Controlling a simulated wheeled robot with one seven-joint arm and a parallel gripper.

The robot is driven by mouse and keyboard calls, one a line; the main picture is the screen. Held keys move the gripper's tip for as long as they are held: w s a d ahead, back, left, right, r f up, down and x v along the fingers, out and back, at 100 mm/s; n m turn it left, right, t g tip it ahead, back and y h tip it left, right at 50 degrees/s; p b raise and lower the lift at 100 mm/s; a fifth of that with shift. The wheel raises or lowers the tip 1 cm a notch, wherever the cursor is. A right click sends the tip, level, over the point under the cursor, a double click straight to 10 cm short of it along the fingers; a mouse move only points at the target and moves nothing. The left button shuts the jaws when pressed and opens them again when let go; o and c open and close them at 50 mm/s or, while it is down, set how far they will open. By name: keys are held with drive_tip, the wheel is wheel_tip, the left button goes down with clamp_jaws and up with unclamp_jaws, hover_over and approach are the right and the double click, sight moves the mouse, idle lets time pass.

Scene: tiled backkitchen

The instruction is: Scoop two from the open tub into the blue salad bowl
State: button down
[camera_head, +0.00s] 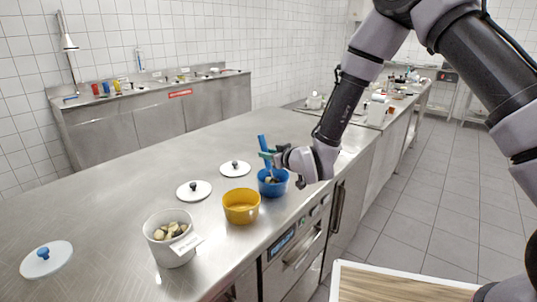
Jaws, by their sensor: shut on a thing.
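The open tub (157,254) is white, with pale and dark-edged chunks (171,231) inside and a white label on its side, at the front of the steel counter. The blue bowl (272,189) stands farther back near the counter's right edge. Some pale pieces seem to show in it, but they are too small to tell. My gripper (273,157) is directly above the blue bowl, shut on a blue-handled utensil (262,142). The handle sticks up; its lower end is at or inside the bowl, and I cannot tell whether it carries anything.
A yellow bowl (241,208) stands between the tub and the blue bowl. White lids with dark knobs (187,194) (235,169) lie behind it. A white lid with a blue knob (35,265) lies at far left. The counter's left part is mostly clear.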

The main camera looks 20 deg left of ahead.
sight(269, 164)
wheel_tip(269, 164, up, 11)
drive_tip(key=shift+r, duration=0.2)
idle(0.9)
idle(0.4)
